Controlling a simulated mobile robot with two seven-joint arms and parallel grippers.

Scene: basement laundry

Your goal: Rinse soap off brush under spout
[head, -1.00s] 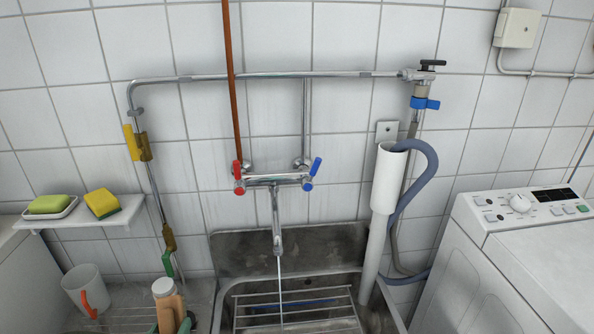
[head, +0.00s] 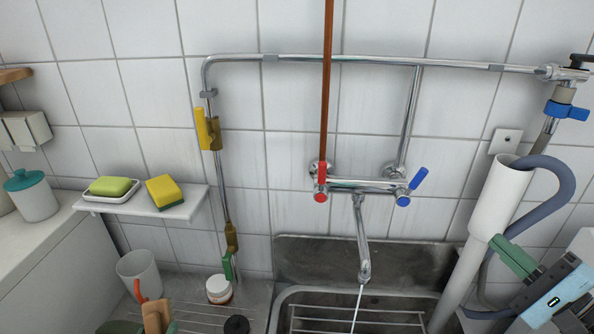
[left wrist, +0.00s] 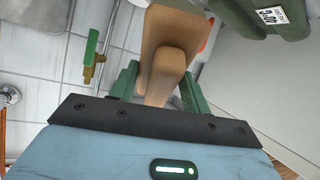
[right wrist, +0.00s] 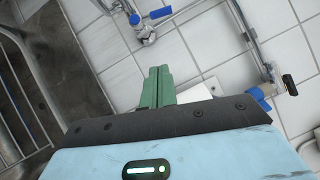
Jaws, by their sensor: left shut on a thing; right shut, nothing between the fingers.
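The brush's wooden part (head: 155,314) shows at the bottom left of the head view; bristles and any soap are hidden. In the left wrist view the wooden brush (left wrist: 170,45) sits between the green fingers of my left gripper (left wrist: 160,95), which is shut on it. The chrome spout (head: 363,250) hangs over the sink (head: 365,262) and a thin water stream (head: 356,310) runs from it. The brush is left of the stream, apart from it. My right gripper (head: 515,257), shut and empty, is beside the white standpipe, right of the spout.
A white standpipe (head: 500,205) with a grey hose stands right of the sink. Left are a mug (head: 140,272), a white jar (head: 219,289) and a small shelf (head: 190,206) with soap (head: 110,187) and sponge (head: 164,191). A red pipe (head: 326,85) rises above the tap.

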